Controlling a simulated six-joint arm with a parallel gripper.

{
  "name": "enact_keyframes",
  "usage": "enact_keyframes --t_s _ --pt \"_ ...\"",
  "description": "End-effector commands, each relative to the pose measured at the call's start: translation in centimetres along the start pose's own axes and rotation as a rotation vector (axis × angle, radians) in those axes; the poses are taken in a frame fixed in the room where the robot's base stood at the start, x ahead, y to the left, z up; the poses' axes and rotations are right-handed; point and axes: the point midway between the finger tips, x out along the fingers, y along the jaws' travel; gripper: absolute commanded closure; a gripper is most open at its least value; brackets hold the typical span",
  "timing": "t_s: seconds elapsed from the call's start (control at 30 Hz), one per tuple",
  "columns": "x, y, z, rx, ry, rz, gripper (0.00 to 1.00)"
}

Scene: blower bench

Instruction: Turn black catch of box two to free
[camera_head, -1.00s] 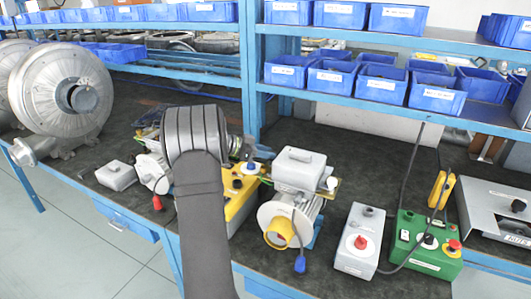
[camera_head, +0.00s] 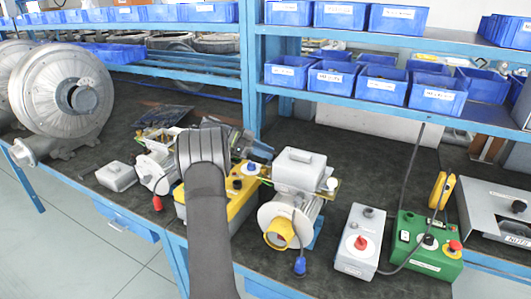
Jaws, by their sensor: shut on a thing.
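The yellow box (camera_head: 222,209) stands on the bench behind my arm, which hides much of it. On its top are a black knob-like part (camera_head: 238,184) and a blue and white part (camera_head: 250,168). I cannot read any number on it, so I cannot tell if it is box two. My gripper (camera_head: 264,152) points right, above and just behind the yellow box's right end, apart from the black part. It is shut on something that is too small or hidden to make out.
A motor with a grey box (camera_head: 298,168) on top stands right of the yellow box. Further right are a grey box (camera_head: 359,240) with a red knob and a green box (camera_head: 424,245) with a cable. A blue shelf with bins (camera_head: 437,95) is behind.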

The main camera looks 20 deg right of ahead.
Motion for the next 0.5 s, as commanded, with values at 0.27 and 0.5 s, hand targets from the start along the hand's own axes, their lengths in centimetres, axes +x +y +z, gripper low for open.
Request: enact_keyframes --t_s 0.27,0.5 --pt "-0.07 -0.23 -0.06 0.036 0.001 0.084 0.94" --pt "-0.07 -0.25 -0.10 0.043 0.000 0.100 0.94"
